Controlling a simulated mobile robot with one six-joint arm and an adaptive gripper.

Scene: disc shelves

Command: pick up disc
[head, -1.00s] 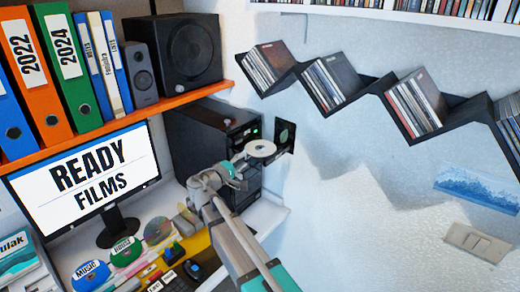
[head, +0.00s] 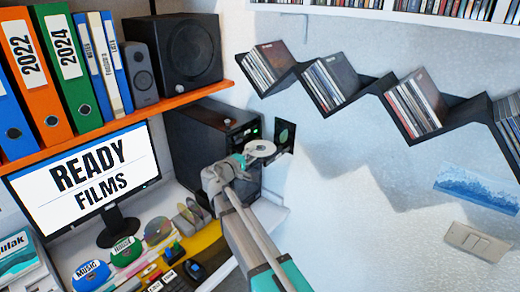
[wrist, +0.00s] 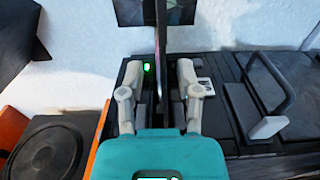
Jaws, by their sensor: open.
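A pale silvery disc (head: 260,148) lies on the open drive tray of the black computer tower (head: 215,140) in the head view. My gripper (head: 246,160) is just left of and below the disc, very near it. In the wrist view my gripper (wrist: 160,75) is open, its two grey fingers apart. A thin dark upright strip (wrist: 161,35) runs into the gap between them; it looks like the tray or disc seen edge-on. I cannot tell whether either finger touches it.
A monitor (head: 85,180) stands left of the tower. Labelled discs (head: 92,274) and small items crowd the desk below it. An orange shelf (head: 150,115) with binders and a black speaker (head: 190,48) is above. A zigzag wall shelf (head: 365,92) holds cases at right.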

